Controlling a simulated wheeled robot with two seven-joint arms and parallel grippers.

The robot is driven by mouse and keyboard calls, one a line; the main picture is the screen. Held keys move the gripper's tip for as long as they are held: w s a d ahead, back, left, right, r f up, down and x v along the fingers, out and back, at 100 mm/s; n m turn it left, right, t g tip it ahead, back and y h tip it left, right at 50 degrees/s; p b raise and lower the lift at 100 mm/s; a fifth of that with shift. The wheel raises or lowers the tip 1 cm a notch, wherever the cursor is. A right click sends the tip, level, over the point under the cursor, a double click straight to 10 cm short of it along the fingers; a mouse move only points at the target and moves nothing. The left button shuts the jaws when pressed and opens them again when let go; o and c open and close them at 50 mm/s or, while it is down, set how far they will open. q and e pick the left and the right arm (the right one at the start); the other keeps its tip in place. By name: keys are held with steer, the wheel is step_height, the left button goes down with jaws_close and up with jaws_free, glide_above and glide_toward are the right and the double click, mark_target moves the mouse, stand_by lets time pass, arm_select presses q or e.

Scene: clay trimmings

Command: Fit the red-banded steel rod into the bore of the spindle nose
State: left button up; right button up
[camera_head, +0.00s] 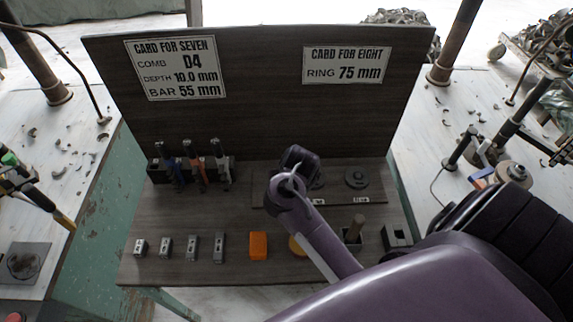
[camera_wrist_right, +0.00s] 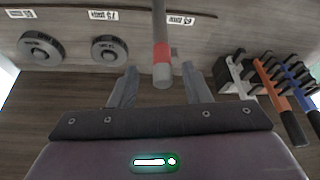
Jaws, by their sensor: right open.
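The steel rod with a red band (camera_wrist_right: 161,52) shows in the right wrist view, its near end between the fingers of my right gripper (camera_wrist_right: 159,84). The fingers are apart, with a gap on each side of the rod. In the head view my right gripper (camera_head: 297,160) is over the middle of the board, and I cannot make out the rod there. I cannot tell for sure which thing is the spindle nose. A dark square block with a hole (camera_head: 397,237) stands at the board's front right. My left gripper is not in view.
Combs with blue, orange and white handles (camera_head: 195,165) stand in a rack at left. Several small metal blocks (camera_head: 192,247), an orange block (camera_head: 258,245) and a holder with a brown stick (camera_head: 355,230) line the front. A dark disc (camera_head: 356,178) lies right of my gripper.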

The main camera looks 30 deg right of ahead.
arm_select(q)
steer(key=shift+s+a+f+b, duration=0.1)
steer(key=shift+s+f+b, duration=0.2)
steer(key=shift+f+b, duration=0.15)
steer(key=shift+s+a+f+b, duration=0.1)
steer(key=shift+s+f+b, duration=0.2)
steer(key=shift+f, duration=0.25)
arm_select(e)
steer(key=x, duration=0.4)
steer(key=shift+s+a+f, duration=0.1)
steer(key=shift+a+f, duration=0.05)
steer(key=shift+f, duration=0.05)
steer(key=shift+c, duration=0.2)
steer(key=shift+r, duration=0.1)
jaws_close()
